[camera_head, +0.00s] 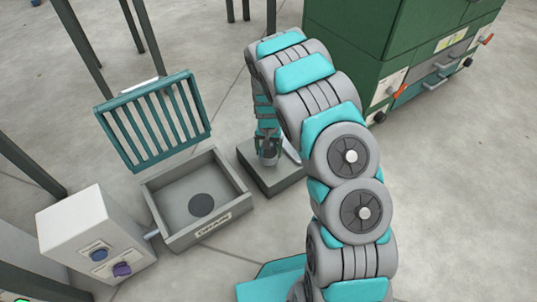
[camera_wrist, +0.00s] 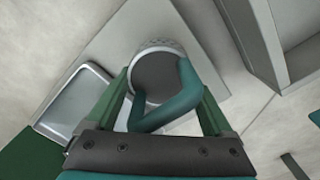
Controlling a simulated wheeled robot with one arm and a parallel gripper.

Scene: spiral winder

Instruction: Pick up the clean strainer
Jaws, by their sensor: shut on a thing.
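The strainer shows in the wrist view as a round cup (camera_wrist: 157,68) with a pale perforated rim, a dark grey inside and a bent teal handle (camera_wrist: 172,103). My gripper (camera_wrist: 160,92) is shut on the strainer, with its green fingers on either side of the handle. In the head view my gripper (camera_head: 267,138) points down above a low grey block (camera_head: 285,181), and the small grey cup (camera_head: 268,158) of the strainer is just below it. I cannot tell whether the cup touches the block. Whether the strainer is clean is too small to tell.
A grey open basin (camera_head: 178,226) with a raised teal grate lid (camera_head: 155,122) stands left of the block. A white control box (camera_head: 88,236) with blue and purple knobs adjoins it. A green cabinet (camera_head: 345,60) stands behind right. A pale metal tray (camera_wrist: 75,95) lies beside the strainer.

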